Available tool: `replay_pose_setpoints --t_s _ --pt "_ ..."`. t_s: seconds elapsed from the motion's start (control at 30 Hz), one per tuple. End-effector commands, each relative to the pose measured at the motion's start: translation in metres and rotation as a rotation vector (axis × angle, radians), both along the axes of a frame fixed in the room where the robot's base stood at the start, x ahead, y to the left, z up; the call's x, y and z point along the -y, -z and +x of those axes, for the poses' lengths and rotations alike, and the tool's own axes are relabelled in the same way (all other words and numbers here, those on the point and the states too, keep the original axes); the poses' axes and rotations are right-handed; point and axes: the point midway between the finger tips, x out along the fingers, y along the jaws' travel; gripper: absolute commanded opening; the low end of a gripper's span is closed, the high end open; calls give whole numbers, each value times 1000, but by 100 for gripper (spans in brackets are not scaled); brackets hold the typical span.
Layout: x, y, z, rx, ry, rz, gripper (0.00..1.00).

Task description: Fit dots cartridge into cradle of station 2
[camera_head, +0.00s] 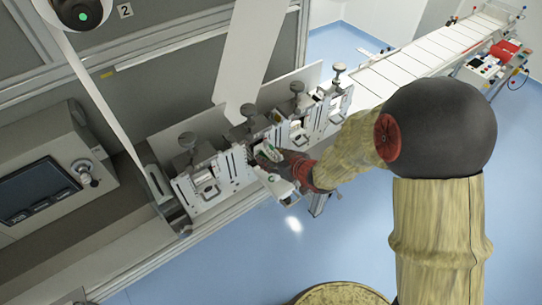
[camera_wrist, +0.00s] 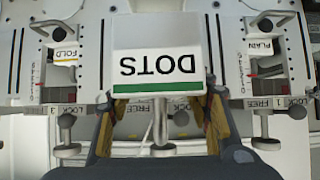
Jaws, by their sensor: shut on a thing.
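The dots cartridge (camera_wrist: 158,42), a white block with a green stripe and upside-down "DOTS" lettering, fills the middle of the wrist view. My gripper (camera_wrist: 160,105) is shut on it, with a finger on each side of its lower edge. In the head view my gripper (camera_head: 280,164) is at the front of the row of stations, and the cartridge shows as a small white and green piece (camera_head: 267,151) at its tip. The cartridge hides the station 2 cradle behind it in the wrist view. I cannot tell whether it touches the cradle.
A FOLD cartridge (camera_wrist: 65,53) sits left and a PLAIN cartridge (camera_wrist: 264,48) right in the wrist view, above plates marked LOCK and FREE. Knobs (camera_head: 298,88) stand on the stations. A white conveyor (camera_head: 420,58) runs to the upper right. Blue floor (camera_head: 300,235) lies clear in front.

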Motion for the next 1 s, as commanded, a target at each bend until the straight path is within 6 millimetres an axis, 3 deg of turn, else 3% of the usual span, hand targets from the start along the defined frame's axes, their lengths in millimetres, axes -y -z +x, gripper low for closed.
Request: replay_pose_setpoints --t_s 0.6,1.0 --pt "0 49 1 2 0 2 2" --pt "0 52 1 3 -1 1 2"
